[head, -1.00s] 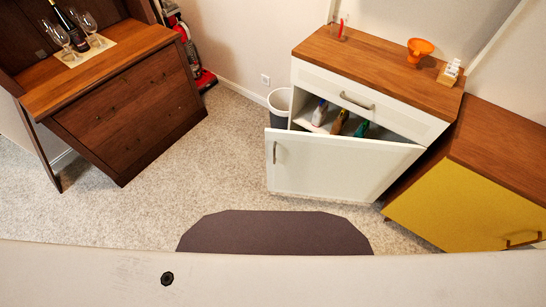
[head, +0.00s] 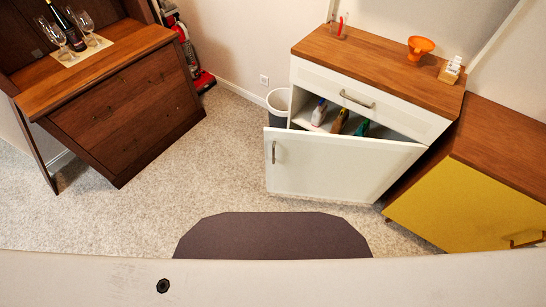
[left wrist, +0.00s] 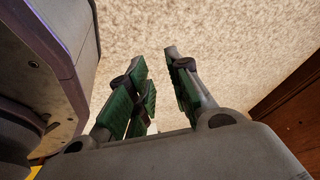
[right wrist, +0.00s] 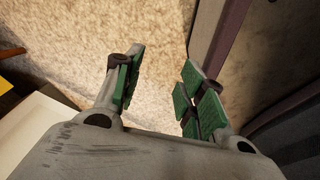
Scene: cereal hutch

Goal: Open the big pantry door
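The white cabinet (head: 400,122) stands at the right of the head view with a wooden top. Its large white door (head: 335,172) is swung open toward me, showing bottles inside. A metal handle (head: 274,152) is at the door's left edge. My left gripper (left wrist: 155,62) is open and empty over the carpet in the left wrist view. My right gripper (right wrist: 163,60) is open and empty over the carpet in the right wrist view. Neither gripper shows in the head view, and neither touches the door in the wrist views.
A yellow-fronted cabinet (head: 465,205) adjoins on the right. A grey bin (head: 279,100) stands behind the door's left end. A dark wooden hutch (head: 130,110) and a red vacuum cleaner (head: 200,78) are at left. Carpet (head: 200,180) lies clear between hutch and door.

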